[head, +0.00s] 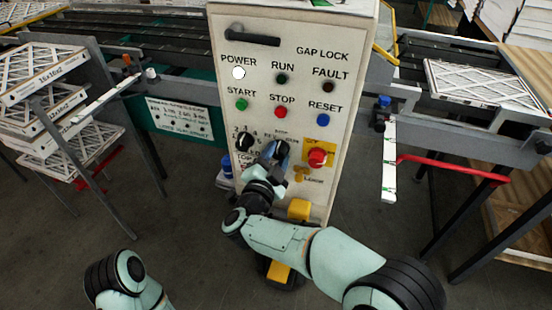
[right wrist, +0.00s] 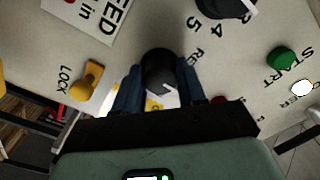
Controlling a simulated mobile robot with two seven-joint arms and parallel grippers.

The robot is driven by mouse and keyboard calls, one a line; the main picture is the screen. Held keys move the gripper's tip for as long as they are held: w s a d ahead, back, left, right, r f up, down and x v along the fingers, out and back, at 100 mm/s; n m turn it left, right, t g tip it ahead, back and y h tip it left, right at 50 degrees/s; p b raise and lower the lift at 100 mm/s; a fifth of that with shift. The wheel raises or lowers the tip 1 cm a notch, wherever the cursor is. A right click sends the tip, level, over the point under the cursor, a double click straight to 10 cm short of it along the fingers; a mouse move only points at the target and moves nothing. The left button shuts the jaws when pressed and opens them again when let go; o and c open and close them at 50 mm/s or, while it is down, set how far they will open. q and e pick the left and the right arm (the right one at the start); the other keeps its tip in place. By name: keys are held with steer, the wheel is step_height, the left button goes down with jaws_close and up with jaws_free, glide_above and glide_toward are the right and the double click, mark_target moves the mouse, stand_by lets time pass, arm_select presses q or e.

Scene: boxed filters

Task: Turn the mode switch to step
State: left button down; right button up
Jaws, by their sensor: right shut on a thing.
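The control panel (head: 300,60) stands upright in front of me. My right gripper (head: 275,153) is at its lower middle in the head view and covers the mode switch there. In the right wrist view a round black knob, the mode switch (right wrist: 160,70), sits between the two dark fingers of my right gripper (right wrist: 158,88). The fingers are shut on it from both sides. A small white mark shows on the knob. Its position labels are mostly hidden by the fingers. My left gripper is out of view; only part of its arm shows at the bottom left.
A black numbered dial (head: 243,141) is close left of my right gripper. A red knob on a yellow plate (head: 317,157) and a yellow lock handle (right wrist: 88,80) are on its other side. Start (head: 242,104), stop (head: 280,112) and reset (head: 322,119) buttons are above.

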stand_by(0.3)
steer(key=o, duration=1.1)
steer(key=shift+c, duration=0.2)
steer(key=v, duration=1.3)
steer(key=shift+s, duration=0.2)
